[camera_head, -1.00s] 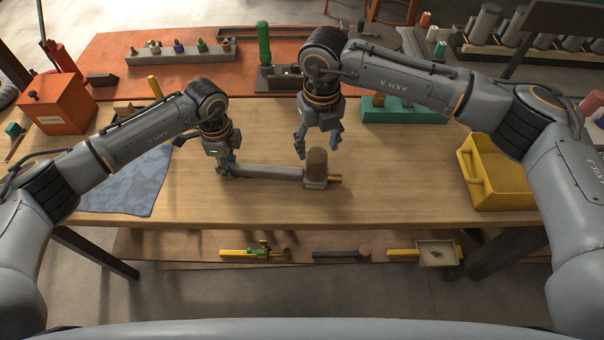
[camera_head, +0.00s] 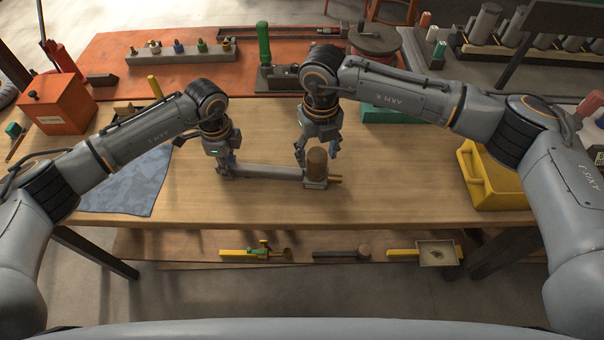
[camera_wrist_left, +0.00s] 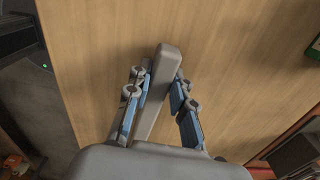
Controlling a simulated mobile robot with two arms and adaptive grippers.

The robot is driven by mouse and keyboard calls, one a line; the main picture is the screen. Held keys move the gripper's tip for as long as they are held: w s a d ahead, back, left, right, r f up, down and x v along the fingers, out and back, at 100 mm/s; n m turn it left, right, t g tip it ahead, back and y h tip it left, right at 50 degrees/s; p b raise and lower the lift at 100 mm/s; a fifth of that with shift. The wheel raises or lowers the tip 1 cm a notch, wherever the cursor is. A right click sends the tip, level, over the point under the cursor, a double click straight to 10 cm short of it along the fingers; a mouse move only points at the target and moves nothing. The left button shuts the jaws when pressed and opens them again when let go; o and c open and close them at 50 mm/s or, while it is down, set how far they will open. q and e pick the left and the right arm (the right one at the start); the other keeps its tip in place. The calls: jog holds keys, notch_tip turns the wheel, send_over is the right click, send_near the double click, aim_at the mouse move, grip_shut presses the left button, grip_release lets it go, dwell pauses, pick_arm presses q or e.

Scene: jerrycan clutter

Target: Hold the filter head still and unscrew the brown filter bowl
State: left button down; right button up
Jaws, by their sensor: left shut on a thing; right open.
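The brown filter bowl (camera_head: 317,160) stands upright on top of the grey filter head (camera_head: 315,184), which has brass fittings at its right side. A long grey bar (camera_head: 268,172) runs left from the head along the bench. My left gripper (camera_head: 226,172) is shut on the far left end of this bar; the left wrist view shows the grey bar (camera_wrist_left: 165,75) between its blue-padded fingers (camera_wrist_left: 155,110). My right gripper (camera_head: 318,155) is open, pointing down around or just behind the bowl; the exact finger placement is partly hidden. The bowl is outside the left wrist view.
A blue cloth (camera_head: 130,180) lies at the left. The bench front is clear.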

jog(key=c, duration=0.9)
jog(key=n, duration=0.4)
jog(key=shift+n, duration=0.4)
jog(key=n, duration=0.4)
jog(key=shift+n, duration=0.3)
jog(key=o, duration=0.8)
jog(key=shift+o, duration=0.2)
